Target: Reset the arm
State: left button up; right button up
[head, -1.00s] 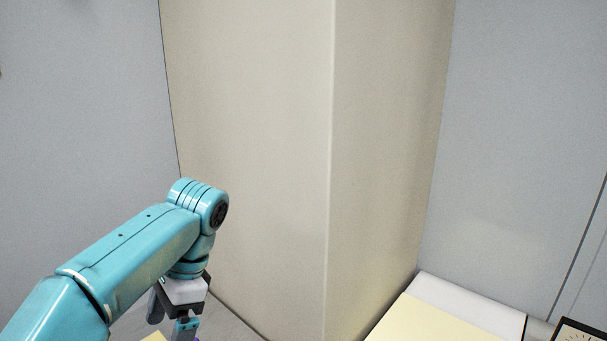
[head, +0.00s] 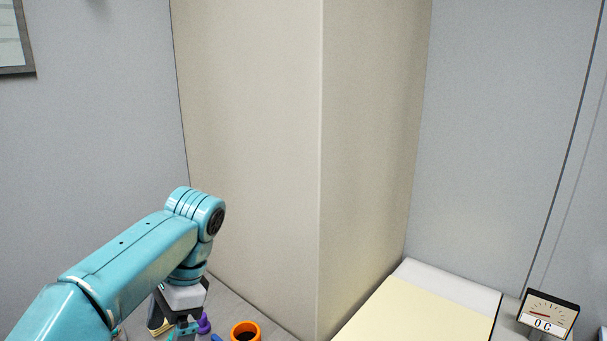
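My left arm is teal and comes in from the lower left in the head view. Its gripper (head: 184,328) points down at the bottom edge, over the grey work surface. The fingertips are partly cut off by the frame, so I cannot tell whether they are open or shut, or whether they hold anything. My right arm and gripper are not in view.
An orange ring-shaped part (head: 245,331) and a purple part (head: 204,323) lie near the gripper. A pale yellow pad (head: 420,310) lies to the right, with a small meter (head: 549,313) beyond it. A beige column (head: 260,150) stands behind.

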pick_arm(q)
jog(key=d+f+n+h+b, duration=0.1)
jog(key=d+f+h, duration=0.15)
jog(key=f, duration=1.25)
jog(key=d+f+n+h, duration=0.15)
jog(key=d+f, duration=0.25)
jog(key=f, duration=1.1)
jog(key=s+d+f+n+t+h+b, duration=0.1)
jog(key=s+d+f+n+t+h, duration=0.2)
jog(key=s+f+n, duration=0.6)
jog(key=s+f, duration=0.5)
jog(key=s, duration=0.4)
jog(key=shift+s+f, duration=0.35)
jog(key=shift+f, duration=0.05)
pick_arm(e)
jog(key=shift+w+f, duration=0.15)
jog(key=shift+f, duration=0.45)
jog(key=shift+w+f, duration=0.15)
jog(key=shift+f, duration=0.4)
pick_arm(q)
jog(key=shift+w, duration=0.1)
